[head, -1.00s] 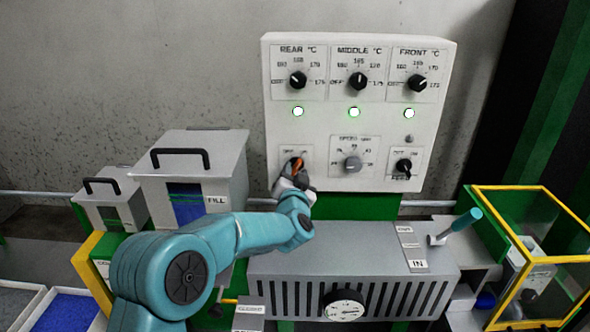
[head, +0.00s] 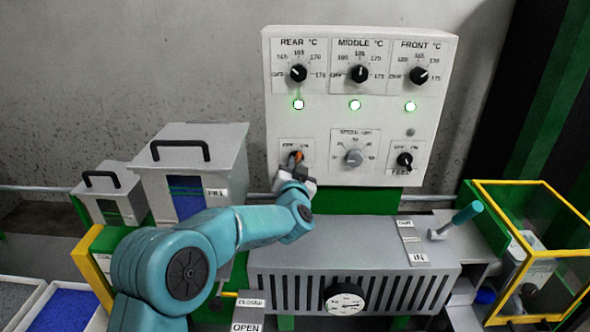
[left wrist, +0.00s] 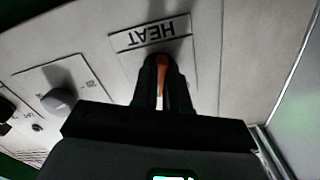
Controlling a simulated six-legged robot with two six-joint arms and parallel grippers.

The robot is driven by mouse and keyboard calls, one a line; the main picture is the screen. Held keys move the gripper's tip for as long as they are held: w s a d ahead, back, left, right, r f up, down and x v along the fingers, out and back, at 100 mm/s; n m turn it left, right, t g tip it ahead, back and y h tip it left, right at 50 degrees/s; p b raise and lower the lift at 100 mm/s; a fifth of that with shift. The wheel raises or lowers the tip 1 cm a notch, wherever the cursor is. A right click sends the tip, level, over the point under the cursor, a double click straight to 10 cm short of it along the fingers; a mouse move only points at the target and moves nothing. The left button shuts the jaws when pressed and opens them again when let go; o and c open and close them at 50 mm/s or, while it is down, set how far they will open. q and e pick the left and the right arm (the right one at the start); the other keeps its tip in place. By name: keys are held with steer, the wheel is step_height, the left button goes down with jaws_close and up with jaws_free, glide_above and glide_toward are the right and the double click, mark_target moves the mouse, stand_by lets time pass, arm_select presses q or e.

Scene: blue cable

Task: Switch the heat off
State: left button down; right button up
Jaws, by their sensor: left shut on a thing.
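The white control panel (head: 318,128) stands at the back, with three temperature knobs along its top. The heat switch (head: 296,156) is at its lower left, an orange-tipped knob with OFF and ON above it. In the left wrist view the HEAT label (left wrist: 150,33) shows upside down, close to the fingers. My left gripper (head: 295,164) is at the switch; in the left wrist view its dark fingers are shut on the orange handle (left wrist: 162,80). The fingers hide much of the knob, so its exact angle is unclear. My right gripper is not in view.
Three green lamps, such as the rear one (head: 299,104), glow on the panel. The speed knob (head: 354,157) and feed knob (head: 404,160) are right of the switch. Below is a grey slotted machine (head: 345,262) with a lever (head: 455,221). Lidded hoppers (head: 196,165) stand left.

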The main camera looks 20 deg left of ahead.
arm_select(q)
steer(key=shift+d+n+b, duration=0.15)
steer(key=shift+n+b, duration=1.55)
steer(key=shift+n, duration=0.95)
steer(key=shift+d+n+b, duration=0.1)
steer(key=shift+n+b, duration=1.55)
steer(key=shift+n, duration=1)
steer(key=c, duration=1.1)
jaws_free()
steer(key=shift+c, duration=0.2)
